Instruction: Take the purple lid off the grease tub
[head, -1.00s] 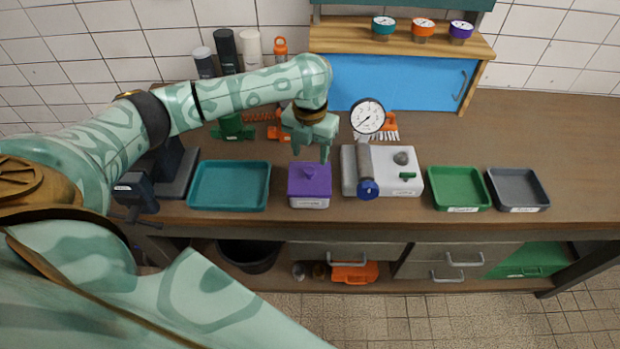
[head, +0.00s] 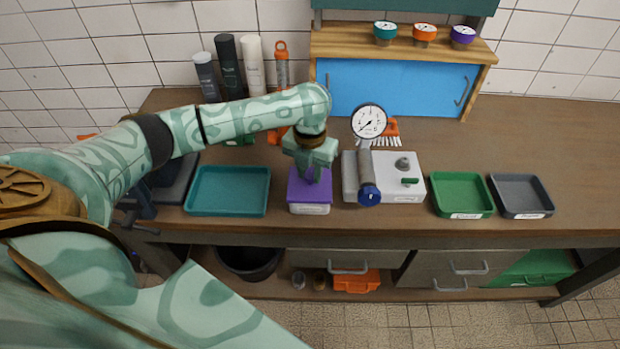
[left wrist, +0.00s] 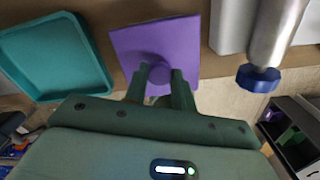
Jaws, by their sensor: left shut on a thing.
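The grease tub (head: 309,209) stands on the workbench with its purple lid (head: 322,194) on top, a pale label on its front. In the left wrist view the lid (left wrist: 183,42) is a flat purple square with a round knob in the middle. My left gripper (head: 312,176) is above the tub, and its fingers (left wrist: 160,82) are shut on the lid's knob. The lid appears to sit on the tub. My right gripper is not in view.
A teal tray (head: 228,190) lies left of the tub. Close on its right is a grey pump block (head: 408,185) with an upright pipe and a dial gauge (head: 368,121). Green (head: 461,194) and grey (head: 522,195) trays lie farther right. Bare bench lies at the far right.

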